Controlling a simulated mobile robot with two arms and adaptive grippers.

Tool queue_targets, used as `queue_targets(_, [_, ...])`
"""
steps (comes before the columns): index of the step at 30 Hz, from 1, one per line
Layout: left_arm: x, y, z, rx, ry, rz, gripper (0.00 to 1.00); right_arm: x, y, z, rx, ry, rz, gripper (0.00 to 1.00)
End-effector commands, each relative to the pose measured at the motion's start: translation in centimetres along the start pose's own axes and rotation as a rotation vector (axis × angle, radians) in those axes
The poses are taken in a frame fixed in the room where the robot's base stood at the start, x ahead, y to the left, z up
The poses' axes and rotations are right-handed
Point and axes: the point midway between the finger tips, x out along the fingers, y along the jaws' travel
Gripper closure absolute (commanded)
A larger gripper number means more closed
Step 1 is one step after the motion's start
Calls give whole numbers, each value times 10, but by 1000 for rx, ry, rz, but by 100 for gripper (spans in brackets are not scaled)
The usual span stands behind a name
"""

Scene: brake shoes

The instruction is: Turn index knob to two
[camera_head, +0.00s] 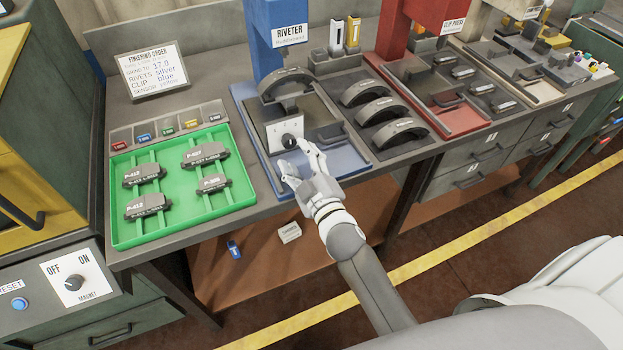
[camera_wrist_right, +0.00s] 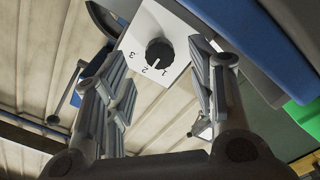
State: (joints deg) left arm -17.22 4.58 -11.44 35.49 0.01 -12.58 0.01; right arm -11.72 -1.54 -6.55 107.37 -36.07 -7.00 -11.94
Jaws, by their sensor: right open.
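The index knob (camera_head: 289,140) is small, black and round, on a white plate (camera_head: 277,129) at the front of the blue riveter station. In the right wrist view the knob (camera_wrist_right: 160,51) sits on its white plate (camera_wrist_right: 140,35), marked 1, 2 and 3. A white mark on the knob faces the 1 and 2 side; I cannot tell exactly which numeral it meets. My right gripper (camera_head: 296,158) is open and empty, just in front of the knob. In the wrist view its fingers (camera_wrist_right: 158,85) stand to either side, short of the knob. My left gripper is out of view.
A green tray (camera_head: 114,215) with several labelled brake shoes lies left of the riveter (camera_head: 275,40). More shoes (camera_head: 375,110) stand in a grey rack to the right. A red clip press (camera_head: 405,30) is beyond. A sign (camera_head: 153,70) stands at the back left.

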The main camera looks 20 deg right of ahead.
Motion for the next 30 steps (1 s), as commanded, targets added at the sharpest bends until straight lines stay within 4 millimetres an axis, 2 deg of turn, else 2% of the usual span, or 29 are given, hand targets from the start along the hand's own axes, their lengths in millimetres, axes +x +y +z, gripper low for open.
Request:
queue_targets(1, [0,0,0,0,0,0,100,-11,-1,1,1,-2,-2,49])
queue_targets(6, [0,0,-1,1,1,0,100,-40,-1,1,1,-3,-1,49])
queue_targets(13, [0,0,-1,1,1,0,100,-70,0,0,1,-1,-1,49])
queue_targets(18, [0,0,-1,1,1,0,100,-79,0,0,0,-1,-1,49])
queue_targets(30, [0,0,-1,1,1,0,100,-80,0,0,0,0,0,49])
